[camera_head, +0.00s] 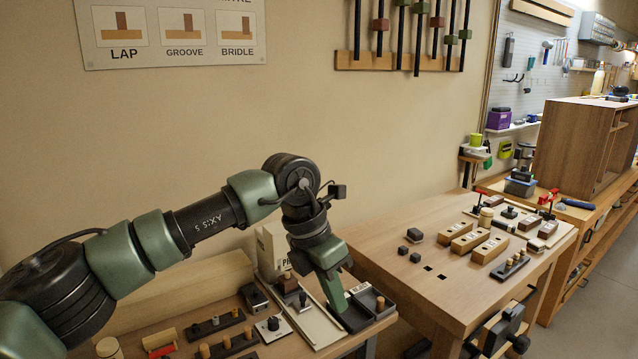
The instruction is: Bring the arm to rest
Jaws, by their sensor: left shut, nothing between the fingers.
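My left arm comes in from the left and bends down at the wrist. Its left gripper (338,300) points down at the right end of the near bench, over a dark tray (357,318). The gripper is shut and I see nothing held in it. I cannot tell whether its tips touch the tray. My right gripper does not show.
The near bench holds a white box (271,250), a black peg rack (215,325) and several small parts close to my arm. A second bench (400,270) at the right carries wooden blocks (463,238). A wooden cabinet (580,150) stands farther right.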

